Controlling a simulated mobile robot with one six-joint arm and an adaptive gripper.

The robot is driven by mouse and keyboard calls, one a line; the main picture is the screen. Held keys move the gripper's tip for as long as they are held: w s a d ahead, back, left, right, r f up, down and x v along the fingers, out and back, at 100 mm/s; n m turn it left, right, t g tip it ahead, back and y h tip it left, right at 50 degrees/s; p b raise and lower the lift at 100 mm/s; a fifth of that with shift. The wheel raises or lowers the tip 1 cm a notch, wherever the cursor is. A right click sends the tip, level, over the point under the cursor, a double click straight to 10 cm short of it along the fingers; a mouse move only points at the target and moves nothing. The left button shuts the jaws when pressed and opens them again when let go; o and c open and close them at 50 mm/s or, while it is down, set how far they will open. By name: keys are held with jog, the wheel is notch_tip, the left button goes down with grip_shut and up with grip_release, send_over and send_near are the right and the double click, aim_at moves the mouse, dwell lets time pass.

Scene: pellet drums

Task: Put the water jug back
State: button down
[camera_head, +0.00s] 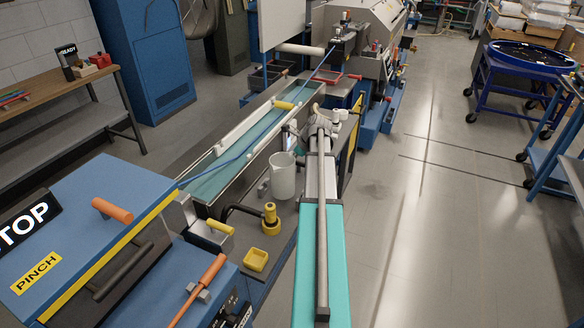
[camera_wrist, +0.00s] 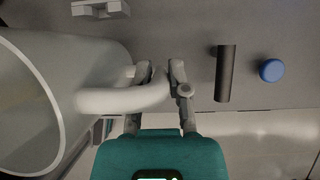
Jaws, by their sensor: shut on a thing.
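The white water jug (camera_head: 283,175) is upright beside the long water trough (camera_head: 225,182) in the head view. In the wrist view the jug (camera_wrist: 95,55) fills the left side, with its open rim toward the lower left. My gripper (camera_wrist: 153,73) has its two fingers at the jug's curved handle and is shut on it. My arm hides most of the gripper in the head view. I cannot tell whether the jug's base touches the bench.
A yellow knob-topped fitting (camera_head: 270,218) and a yellow square dish (camera_head: 255,259) are on the bench in front of the jug. A dark cylinder (camera_wrist: 225,73) and a blue round cap (camera_wrist: 271,70) lie right of the gripper.

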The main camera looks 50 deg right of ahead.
jog(key=shift+w+f+b, duration=0.2)
jog(key=shift+f+b, duration=0.75)
jog(key=shift+f, duration=0.05)
jog(key=shift+w+f+b, duration=0.2)
jog(key=shift+f+b, duration=0.7)
jog(key=shift+f, duration=0.15)
jog(key=c, duration=0.6)
grip_release()
jog(key=shift+r, duration=0.2)
jog(key=shift+p+v, duration=1.15)
jog(key=shift+v, duration=0.05)
jog(key=p+v, duration=0.8)
jog(key=v, duration=0.1)
jog(key=shift+s+d+r, duration=0.15)
jog(key=shift+r, duration=0.1)
